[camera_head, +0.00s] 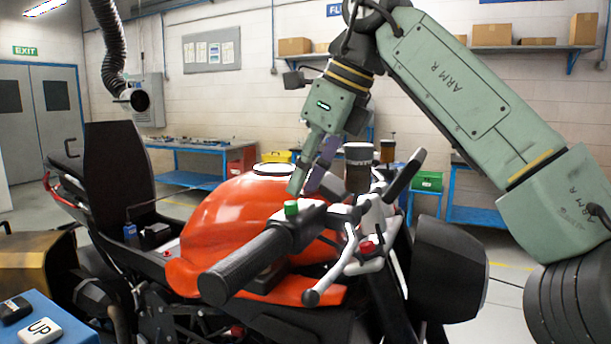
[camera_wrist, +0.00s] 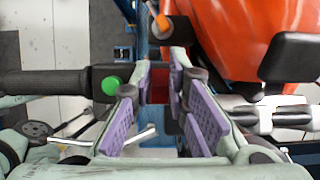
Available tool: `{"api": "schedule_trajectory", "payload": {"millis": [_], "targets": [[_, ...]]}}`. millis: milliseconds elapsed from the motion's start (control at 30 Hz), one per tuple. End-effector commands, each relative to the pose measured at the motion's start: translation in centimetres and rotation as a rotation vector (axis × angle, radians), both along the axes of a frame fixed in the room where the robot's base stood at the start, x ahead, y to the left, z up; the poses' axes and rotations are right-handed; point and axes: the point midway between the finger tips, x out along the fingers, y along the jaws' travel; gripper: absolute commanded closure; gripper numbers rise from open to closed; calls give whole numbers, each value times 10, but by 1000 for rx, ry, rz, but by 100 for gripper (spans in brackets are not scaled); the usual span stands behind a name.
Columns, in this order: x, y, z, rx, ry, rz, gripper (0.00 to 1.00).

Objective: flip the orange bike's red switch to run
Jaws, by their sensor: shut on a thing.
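The orange bike (camera_head: 225,225) stands in front of me, its black handlebar grip (camera_head: 245,265) pointing toward me. A green button (camera_head: 291,208) sits on the black switch housing by the grip; it also shows in the wrist view (camera_wrist: 110,85). My gripper (camera_head: 306,184) reaches down onto the housing just behind the green button. In the wrist view its purple-padded fingers (camera_wrist: 162,80) are closed in around the red switch (camera_wrist: 177,80), of which only a small red patch shows. The fingers hide most of the switch, so I cannot tell its position.
A red knob (camera_head: 367,248) sits on the bar clamp to the right. Blue workbenches (camera_head: 190,180) line the back wall.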

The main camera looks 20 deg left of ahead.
Motion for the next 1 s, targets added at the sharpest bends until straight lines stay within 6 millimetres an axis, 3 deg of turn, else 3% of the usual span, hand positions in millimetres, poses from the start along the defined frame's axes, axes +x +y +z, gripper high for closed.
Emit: {"api": "schedule_trajectory", "payload": {"millis": [133, 167, 433, 867, 1000], "targets": [[0, 0, -1, 0, 1, 0, 100], [0, 0, -1, 0, 1, 0, 83], [0, 0, 0, 1, 1, 0, 65], [-1, -4, 9, 5, -1, 1, 65], [-4, -29, 10, 2, 1, -5, 65]]}}
